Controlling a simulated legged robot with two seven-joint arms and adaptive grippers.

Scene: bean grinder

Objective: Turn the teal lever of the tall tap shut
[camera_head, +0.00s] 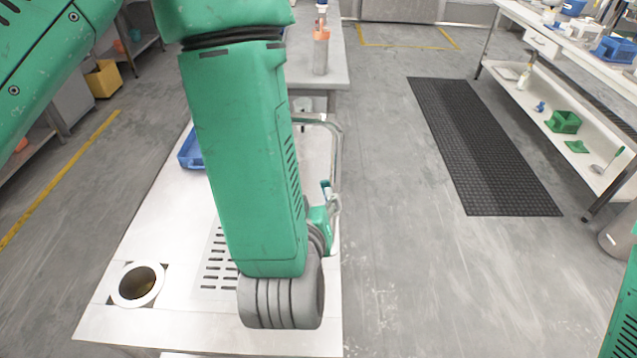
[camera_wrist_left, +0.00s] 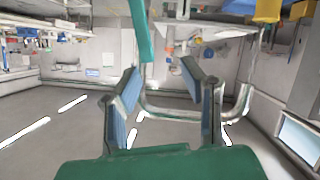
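The tall tap (camera_head: 337,150) is a bent metal pipe rising at the right edge of the steel counter. In the left wrist view its pipe (camera_wrist_left: 170,115) runs across behind my fingers. A teal bar (camera_wrist_left: 142,30), which looks like the lever, comes down from the top edge, close to the left fingertip. In the head view my forearm hides the lever and the tap's base. My left gripper (camera_head: 330,198) is beside the pipe. In the left wrist view (camera_wrist_left: 163,72) its blue-padded fingers are wide apart, with nothing clearly held. My right gripper is out of view.
The steel counter (camera_head: 150,225) has a round hole with a pale rim (camera_head: 137,285) at its front left. A blue tray (camera_head: 190,150) lies behind my arm. An orange-topped container (camera_head: 320,52) stands farther back. The floor right of the counter is clear up to a black mat (camera_head: 485,145).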

